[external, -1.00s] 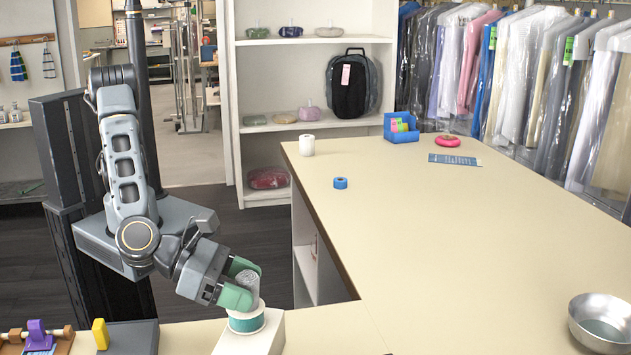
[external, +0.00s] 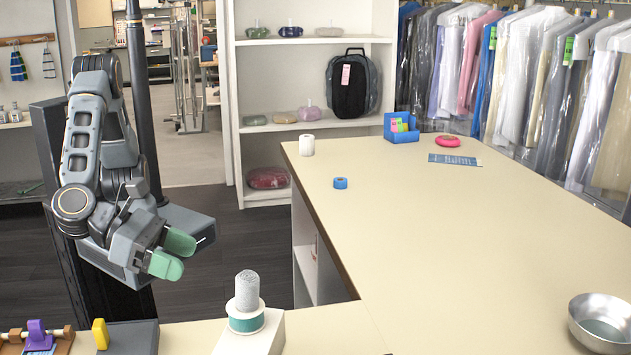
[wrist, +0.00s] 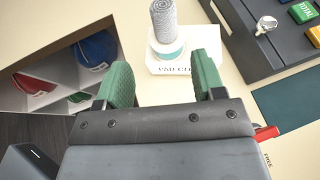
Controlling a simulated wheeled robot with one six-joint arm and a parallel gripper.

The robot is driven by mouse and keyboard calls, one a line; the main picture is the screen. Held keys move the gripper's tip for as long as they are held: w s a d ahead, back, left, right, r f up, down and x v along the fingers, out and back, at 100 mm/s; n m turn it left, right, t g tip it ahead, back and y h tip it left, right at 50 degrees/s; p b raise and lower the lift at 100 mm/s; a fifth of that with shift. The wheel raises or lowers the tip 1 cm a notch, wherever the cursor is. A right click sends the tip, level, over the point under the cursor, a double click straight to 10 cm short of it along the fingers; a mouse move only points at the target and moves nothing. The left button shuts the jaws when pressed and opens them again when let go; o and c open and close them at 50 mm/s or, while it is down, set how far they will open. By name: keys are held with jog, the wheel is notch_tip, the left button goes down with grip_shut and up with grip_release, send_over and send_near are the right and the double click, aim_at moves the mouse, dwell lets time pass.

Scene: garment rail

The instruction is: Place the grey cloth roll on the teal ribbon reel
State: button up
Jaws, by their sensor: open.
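The grey cloth roll (external: 247,290) stands upright on top of the teal ribbon reel (external: 246,323), which sits on a white block at the counter's front edge. The roll (wrist: 163,20) and the reel (wrist: 167,51) also show at the top of the wrist view, beyond my fingertips. My gripper (external: 176,254) has green fingers and is open and empty. It is up and to the left of the roll, clear of it. In the wrist view my gripper (wrist: 163,78) has nothing between its fingers.
The white block (external: 262,340) carries the reel. A dark grey box (external: 135,338) with a yellow piece stands left of it. A metal bowl (external: 600,322) is at the far right.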

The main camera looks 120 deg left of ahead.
jog(key=s+a+r+n+g, duration=0.1)
jog(key=s+a+n+g, duration=0.25)
jog(key=a+n, duration=0.45)
jog(key=s+a+r+n+g, duration=0.1)
jog(key=s+a+n+g, duration=0.2)
jog(key=s+a+n, duration=0.5)
jog(key=s+a+f+n+h, duration=0.1)
jog(key=s+a+n+h, duration=0.5)
jog(key=s+n, duration=0.4)
jog(key=n, duration=0.3)
jog(key=shift+n+g+h, duration=0.3)
jog(key=shift+n+g, duration=0.05)
jog(key=shift+n, duration=0.05)
